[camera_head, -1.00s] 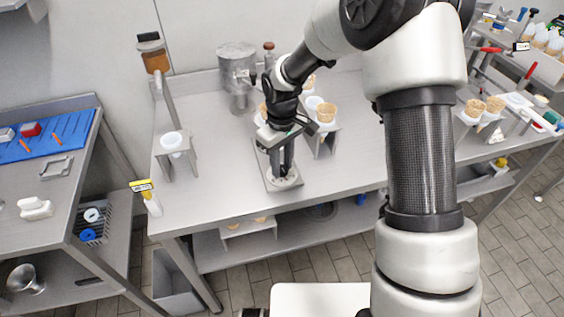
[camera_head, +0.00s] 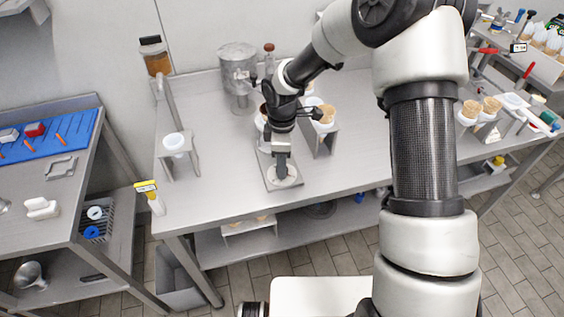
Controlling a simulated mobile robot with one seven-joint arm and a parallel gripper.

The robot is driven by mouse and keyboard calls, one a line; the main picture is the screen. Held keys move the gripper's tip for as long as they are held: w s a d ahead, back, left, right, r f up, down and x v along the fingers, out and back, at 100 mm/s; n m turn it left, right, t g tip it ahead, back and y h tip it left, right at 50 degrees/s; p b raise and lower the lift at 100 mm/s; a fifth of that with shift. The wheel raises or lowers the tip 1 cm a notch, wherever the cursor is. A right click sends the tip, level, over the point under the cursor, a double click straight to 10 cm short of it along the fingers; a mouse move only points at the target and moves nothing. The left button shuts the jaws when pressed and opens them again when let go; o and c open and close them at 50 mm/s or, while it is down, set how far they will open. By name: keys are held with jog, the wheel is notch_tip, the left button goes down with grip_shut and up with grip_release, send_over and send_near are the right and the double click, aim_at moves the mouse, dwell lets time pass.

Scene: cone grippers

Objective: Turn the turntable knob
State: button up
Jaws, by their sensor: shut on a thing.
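The turntable (camera_head: 285,180) is a pale round disc on a grey square base plate on the steel table, in the middle of the head view. My gripper (camera_head: 282,166) points straight down over the disc, with its fingertips at the disc's middle. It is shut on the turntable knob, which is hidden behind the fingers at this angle. The disc's front rim shows below the fingers, and my wrist covers the back part of the base.
A cone rack (camera_head: 327,133) stands close to the right of my wrist. A metal canister (camera_head: 239,75) stands behind, and a holder with a white cup (camera_head: 174,142) is to the left. The table (camera_head: 222,185) is clear between that holder and the turntable.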

jog(key=shift+n, duration=0.4)
jog(key=o, duration=1.1)
jog(key=shift+c, duration=0.2)
notch_tip(320, 180, up, 17)
jog(key=p, duration=0.1)
jog(key=shift+r, duration=0.2)
